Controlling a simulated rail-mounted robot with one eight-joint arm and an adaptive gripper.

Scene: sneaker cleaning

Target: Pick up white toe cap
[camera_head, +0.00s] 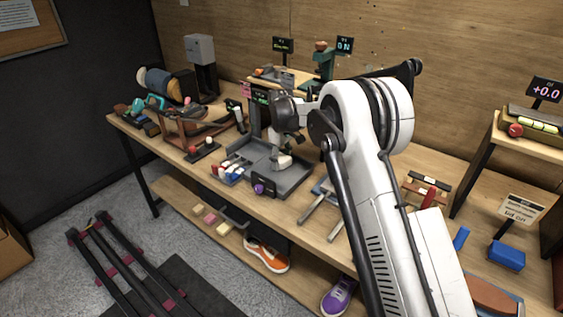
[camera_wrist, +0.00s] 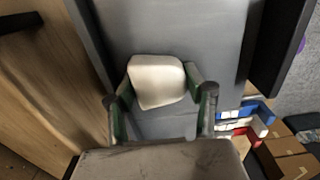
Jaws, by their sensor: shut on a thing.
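The white toe cap (camera_wrist: 156,80) sits between the two fingers of my gripper (camera_wrist: 160,92) in the wrist view. The fingers have green inner sides and press on its left and right edges. In the head view my gripper (camera_head: 280,150) is over the grey tray station on the bench, with the white toe cap (camera_head: 282,161) at its tip. Whether the cap touches the grey surface below or hangs just above it, I cannot tell.
The grey tray (camera_head: 295,178) has raised walls and a purple round part (camera_head: 259,189) at its front. Blue, white and red pieces (camera_head: 228,172) lie in slots at its left. An orange sneaker (camera_head: 266,254) and a purple sneaker (camera_head: 338,297) are below the bench.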

